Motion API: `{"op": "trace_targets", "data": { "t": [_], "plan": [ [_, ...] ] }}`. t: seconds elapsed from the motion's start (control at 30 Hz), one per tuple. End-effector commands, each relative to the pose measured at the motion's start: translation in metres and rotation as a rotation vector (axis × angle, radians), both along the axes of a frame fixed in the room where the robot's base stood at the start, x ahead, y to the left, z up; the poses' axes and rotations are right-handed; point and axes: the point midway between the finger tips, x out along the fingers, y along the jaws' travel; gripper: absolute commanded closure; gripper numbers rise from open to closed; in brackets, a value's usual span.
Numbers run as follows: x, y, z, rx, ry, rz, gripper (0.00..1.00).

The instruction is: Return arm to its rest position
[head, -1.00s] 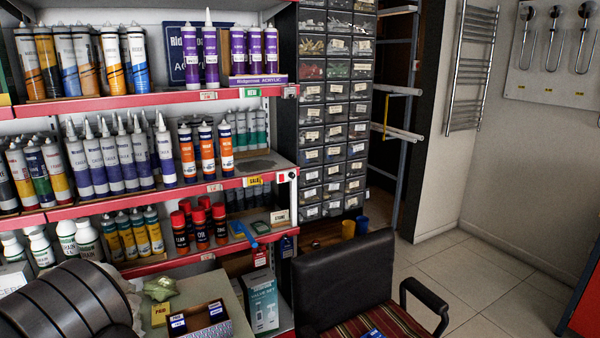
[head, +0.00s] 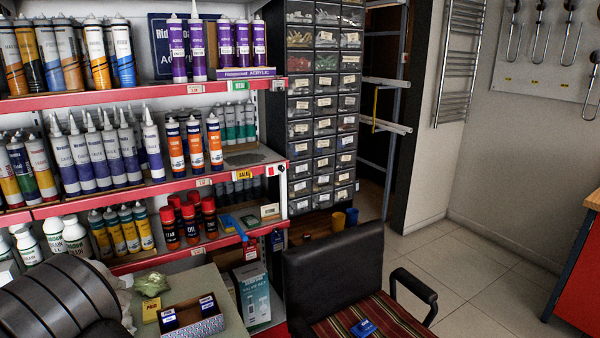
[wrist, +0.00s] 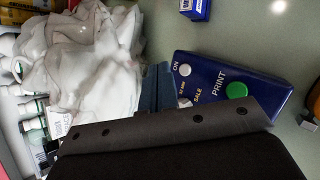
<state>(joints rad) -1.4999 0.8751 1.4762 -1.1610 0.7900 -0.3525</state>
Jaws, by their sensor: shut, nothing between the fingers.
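My gripper (wrist: 156,90) shows in the wrist view as two dark bluish fingers close together past the dark grey edge of the wrist. It is shut and holds nothing. It is above a grey-green counter (wrist: 240,30), in front of a blue device (wrist: 215,84) with a green button marked PRINT and a white button marked ON. The gap between fingers and device cannot be judged. The fingers are not seen in the head view.
Crumpled white cloth or plastic (wrist: 85,55) lies left of the fingers. A small blue item (wrist: 196,8) lies beyond them. In the head view, red-edged shelves (head: 150,95) hold many cartridges. A black chair (head: 335,270) stands right of the counter. The tiled floor (head: 465,265) is open.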

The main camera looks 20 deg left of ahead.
Motion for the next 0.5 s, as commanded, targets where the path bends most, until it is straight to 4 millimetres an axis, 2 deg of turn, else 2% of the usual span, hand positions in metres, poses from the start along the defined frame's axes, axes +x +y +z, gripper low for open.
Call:
{"op": "trace_targets", "data": {
  "t": [0.03, 0.17, 0.5],
  "plan": [
    [0.000, 0.000, 0.012, 0.005, 0.000, -0.001, 1.00],
    [0.000, 0.000, 0.038, 0.004, 0.001, -0.001, 1.00],
    [0.000, -0.001, -0.032, -0.006, 0.000, 0.000, 1.00]
  ]
}}
